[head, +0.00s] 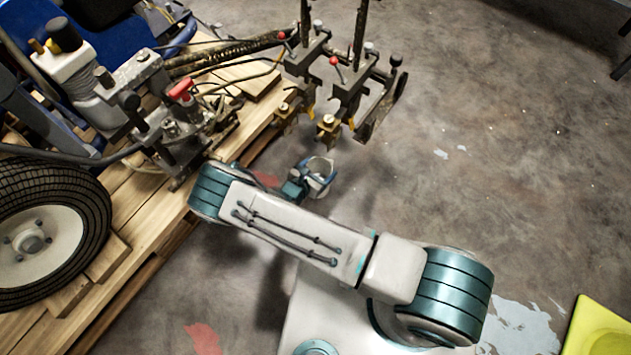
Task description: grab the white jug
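My gripper (319,175) is near the middle of the head view, at the end of my arm, beside the wooden pallet and below the machine's metal brackets. A small pale, rounded shape with a light rim shows at the gripper's end. It is too small to tell whether this is the white jug or part of the gripper itself. I cannot make out a white jug for certain anywhere else. The finger gap is not clear, so I cannot tell whether the gripper is open or shut.
A line striper with a black tyre (54,232) stands on a wooden pallet (160,195) at the left. Its metal brackets (345,85) reach out above my gripper. A yellow-green object (598,328) is at the lower right. The concrete floor (500,150) at the right is mostly clear.

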